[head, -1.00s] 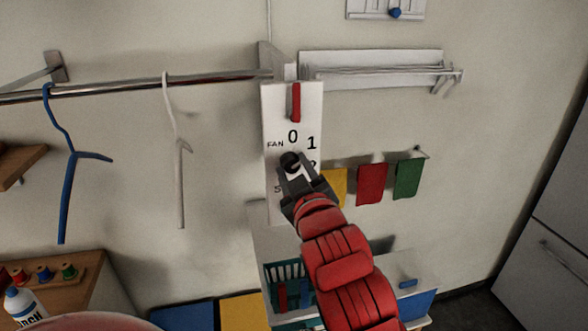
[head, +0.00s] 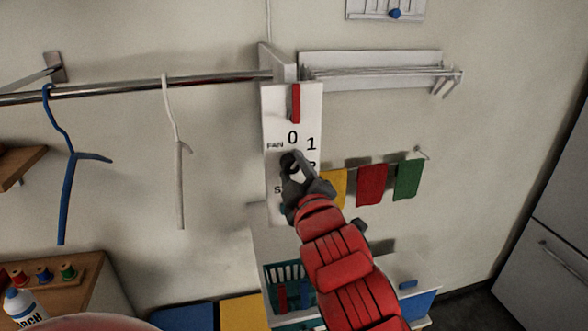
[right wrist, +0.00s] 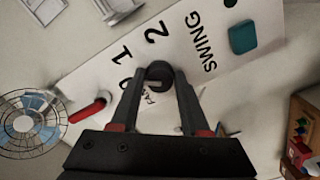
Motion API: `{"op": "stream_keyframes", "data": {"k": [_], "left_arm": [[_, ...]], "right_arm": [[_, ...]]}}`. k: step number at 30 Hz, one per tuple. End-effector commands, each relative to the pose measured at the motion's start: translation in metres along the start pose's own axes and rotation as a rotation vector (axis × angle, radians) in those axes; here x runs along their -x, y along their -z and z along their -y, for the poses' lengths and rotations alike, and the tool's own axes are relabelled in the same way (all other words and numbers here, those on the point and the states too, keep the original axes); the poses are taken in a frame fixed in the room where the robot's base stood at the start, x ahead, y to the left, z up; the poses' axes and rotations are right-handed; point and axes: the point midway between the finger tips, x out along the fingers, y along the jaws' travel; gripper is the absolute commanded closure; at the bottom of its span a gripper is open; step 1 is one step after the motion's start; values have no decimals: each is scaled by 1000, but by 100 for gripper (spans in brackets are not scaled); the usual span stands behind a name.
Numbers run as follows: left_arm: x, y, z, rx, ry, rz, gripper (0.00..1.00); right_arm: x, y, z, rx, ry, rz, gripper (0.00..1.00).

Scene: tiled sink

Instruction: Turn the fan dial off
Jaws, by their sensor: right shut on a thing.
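The fan dial (head: 290,160) is a round black knob on a white wall panel (head: 278,110) with FAN, 0 and 1 printed around it. In the right wrist view the dial (right wrist: 160,74) sits between my fingertips, and 1, 2 and SWING are also readable. A pale mark on the dial lies on its left side there, roughly toward the partly hidden 0. My right gripper (head: 299,168) is shut on the dial; it also shows in the right wrist view (right wrist: 159,78). The fingers hide part of the dial and panel. My left gripper is not in view.
A red lever (head: 296,103) is at the panel's top, and a teal button (right wrist: 243,37) is near SWING. A rail with blue (head: 68,160) and white hangers (head: 180,170) is left. Red (head: 371,185) and green cloths (head: 408,179) hang right. A round fan (right wrist: 32,124) shows in the wrist view.

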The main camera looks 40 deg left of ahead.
Motion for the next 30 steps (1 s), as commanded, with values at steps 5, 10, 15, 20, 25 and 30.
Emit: {"op": "stream_keyframes", "data": {"k": [5,10,15,20,25,30], "left_arm": [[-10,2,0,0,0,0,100],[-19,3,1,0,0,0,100],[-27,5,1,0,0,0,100],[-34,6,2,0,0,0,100],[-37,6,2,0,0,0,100],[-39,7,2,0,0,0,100]], "right_arm": [[0,0,-1,168,4,3,100],[0,1,-1,317,4,1,100],[0,0,-1,441,5,2,100],[0,0,-2,527,4,3,100],[0,1,-1,585,2,0,100],[0,1,0,612,2,-1,100]]}}
